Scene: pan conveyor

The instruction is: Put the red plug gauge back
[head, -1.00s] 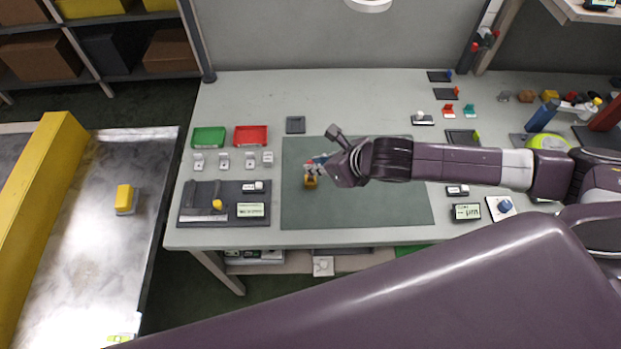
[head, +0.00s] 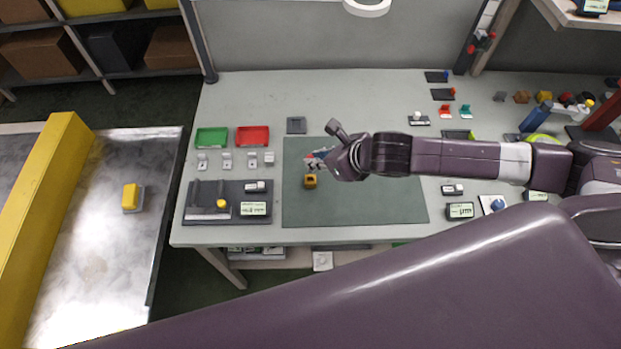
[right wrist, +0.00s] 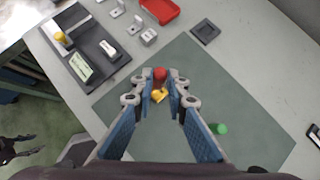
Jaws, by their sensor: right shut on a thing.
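My right gripper (head: 318,159) is over the left part of the green mat (head: 385,205). In the right wrist view it is shut on the red plug gauge (right wrist: 160,73), whose red end shows between the fingertips (right wrist: 159,86). The rest of the gauge is hidden by the fingers. A yellow block (head: 311,181) with a dark opening sits on the mat just below the gripper in the head view. It also shows between the fingers in the right wrist view (right wrist: 158,96). A dark claw-like shape (right wrist: 20,150) at the lower left may be my left gripper.
A green tray (head: 211,138) and a red tray (head: 252,136) stand at the back left. A dark fixture (head: 235,188) with a display is left of the mat. Small coloured stands (head: 443,110) are at the back right.

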